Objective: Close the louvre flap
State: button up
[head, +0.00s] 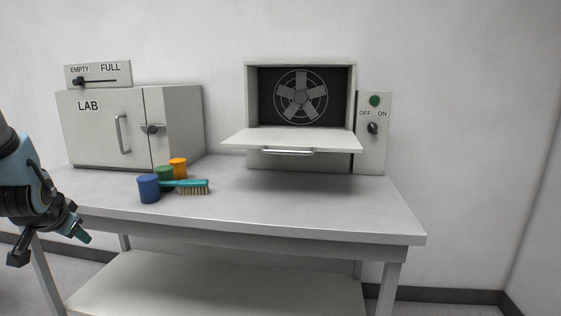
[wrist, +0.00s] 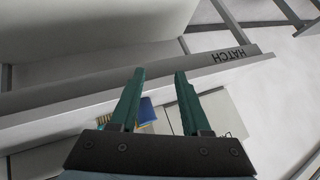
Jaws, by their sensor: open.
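The louvre flap (head: 290,140) is a pale panel hinged at the bottom of a fan box (head: 350,88) at the back of the table. It is folded down, sticking out roughly level toward me, with a metal bar handle (head: 287,152) on its front edge. The dark fan (head: 300,97) behind it is exposed. My gripper (head: 50,247) is at the far left, in front of the table's left end and well away from the flap. In the wrist view its two green fingers (wrist: 160,74) are apart with nothing held.
The table (head: 320,205) carries a LAB cabinet (head: 100,130) with an EMPTY/FULL slider (head: 80,81). Blue (head: 149,189), green and orange (head: 178,167) cups and a teal brush (head: 185,184) stand before it. A switch panel (head: 373,145) is right of the fan box. The table's right front is clear.

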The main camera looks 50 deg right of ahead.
jog(key=w+d+m+t+h+b, duration=0.15)
jog(key=d+m+h, duration=0.3)
jog(key=d, duration=0.65)
jog(key=m+g+h+b, duration=0.5)
jog(key=m+h, duration=0.7)
jog(key=m, duration=0.7)
send_near(286, 153)
jog(key=g+p, duration=0.1)
jog(key=p+x, duration=0.1)
jog(key=x, duration=0.6)
jog(key=p+x, duration=0.1)
jog(key=x, duration=0.2)
jog(key=shift+w+d+r+p, duration=0.15)
jog(key=shift+w+d+p, duration=0.15)
jog(key=shift+w+p, duration=0.05)
jog(key=shift+c, duration=0.4)
grip_shut()
